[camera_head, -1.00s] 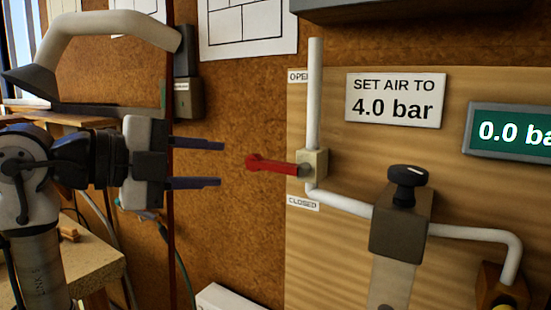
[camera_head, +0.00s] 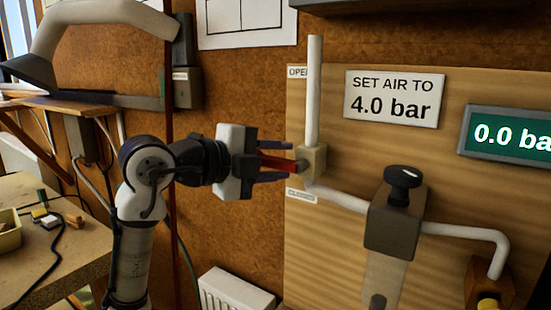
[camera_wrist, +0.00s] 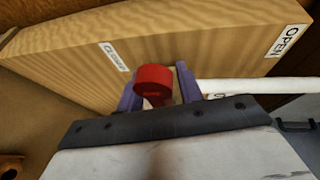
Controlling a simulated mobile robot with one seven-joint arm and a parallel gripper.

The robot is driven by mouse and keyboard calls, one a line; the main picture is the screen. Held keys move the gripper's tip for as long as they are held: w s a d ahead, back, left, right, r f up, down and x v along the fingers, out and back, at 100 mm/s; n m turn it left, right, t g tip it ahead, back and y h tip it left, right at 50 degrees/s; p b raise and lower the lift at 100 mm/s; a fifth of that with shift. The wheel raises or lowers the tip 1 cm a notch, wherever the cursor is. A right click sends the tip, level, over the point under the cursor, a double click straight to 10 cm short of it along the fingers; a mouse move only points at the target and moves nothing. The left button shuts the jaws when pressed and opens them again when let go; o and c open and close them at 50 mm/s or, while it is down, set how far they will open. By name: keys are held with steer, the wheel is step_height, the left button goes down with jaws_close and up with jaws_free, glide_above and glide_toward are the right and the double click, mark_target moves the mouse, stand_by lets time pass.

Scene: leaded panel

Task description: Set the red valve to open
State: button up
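The red valve lever (camera_head: 278,163) points left, nearly level, from a pale valve body (camera_head: 313,163) on the wooden panel. Its red end also shows in the wrist view (camera_wrist: 153,78). The OPEN label (camera_head: 296,72) is above it, beside the upright pipe; the CLOSED label (camera_head: 301,196) is below. My gripper (camera_head: 287,160) is open around the lever, one finger above and one below. In the wrist view the lever end stands between the purple fingers, with a gap to the right finger. Contact with the left finger cannot be told.
A regulator with a black knob (camera_head: 404,180) sits right of the valve. A sign (camera_head: 395,98) reads 4.0 bar and a green display (camera_head: 510,134) reads 0.0. A white pipe (camera_head: 314,95) rises above the valve. A workbench (camera_head: 50,240) stands at the left.

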steer(key=shift+c, duration=0.2)
jaws_close()
steer(key=shift+r, duration=0.15)
steer(key=shift+s+d+r+m+y, duration=0.1)
steer(key=shift+r+m+y, duration=0.6)
steer(key=shift+m, duration=0.4)
steer(key=shift+s+d+r+m+y, duration=0.1)
steer(key=shift+r+m+y, duration=0.55)
steer(key=shift+m, duration=0.45)
steer(key=shift+f+t, duration=0.1)
steer(key=shift+t, duration=0.2)
steer(key=shift+o, duration=0.2)
jaws_free()
